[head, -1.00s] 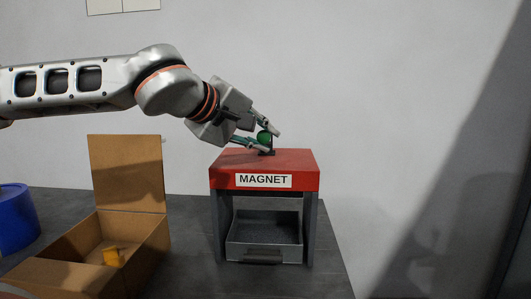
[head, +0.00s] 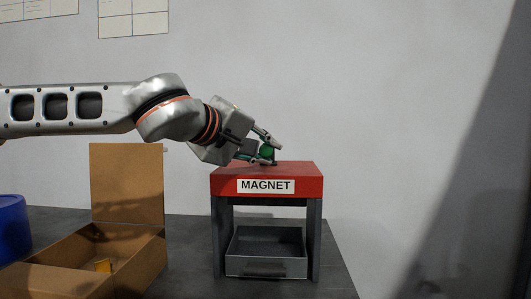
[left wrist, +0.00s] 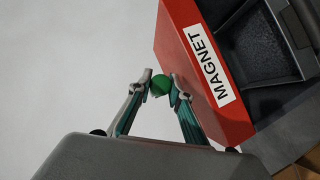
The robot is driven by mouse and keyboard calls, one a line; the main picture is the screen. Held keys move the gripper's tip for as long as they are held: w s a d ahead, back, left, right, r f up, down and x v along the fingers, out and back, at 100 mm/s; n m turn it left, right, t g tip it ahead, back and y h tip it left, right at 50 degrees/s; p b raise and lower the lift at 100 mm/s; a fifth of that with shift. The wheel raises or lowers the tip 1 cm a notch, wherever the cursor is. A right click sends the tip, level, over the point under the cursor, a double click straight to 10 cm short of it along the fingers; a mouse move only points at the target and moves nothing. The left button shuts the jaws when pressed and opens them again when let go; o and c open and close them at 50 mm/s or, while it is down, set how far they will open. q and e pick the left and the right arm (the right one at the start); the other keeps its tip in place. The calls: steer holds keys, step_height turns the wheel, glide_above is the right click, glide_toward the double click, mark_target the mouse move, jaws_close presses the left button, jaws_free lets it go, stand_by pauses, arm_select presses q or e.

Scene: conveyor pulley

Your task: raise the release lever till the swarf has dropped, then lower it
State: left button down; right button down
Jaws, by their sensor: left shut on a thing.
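The red magnet block (head: 267,177), labelled MAGNET, sits on grey legs on the dark table; it also shows in the left wrist view (left wrist: 190,70). A green knob (head: 268,152), which looks like the release lever's grip, stands just above the block's top; it shows in the left wrist view (left wrist: 160,85) too. My left gripper (head: 271,148) is shut on this knob, with a finger on each side. The lever's lower part is mostly hidden, so its angle is hard to read. A grey tray (head: 265,268) stands under the block. I cannot make out swarf clearly. My right gripper is not in view.
A blue drum-like container (head: 12,226) is at the far left. The table (head: 335,262) is clear just right of the magnet stand.

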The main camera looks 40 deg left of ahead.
arm_select(q)
steer(key=shift+f, duration=0.15)
steer(key=c, duration=1.8)
jaws_free()
steer(key=shift+c, duration=0.2)
steer(key=shift+s+r, duration=0.2)
steer(key=shift+s, duration=0.05)
steer(key=v, duration=1.1)
steer(key=shift+s, duration=0.2)
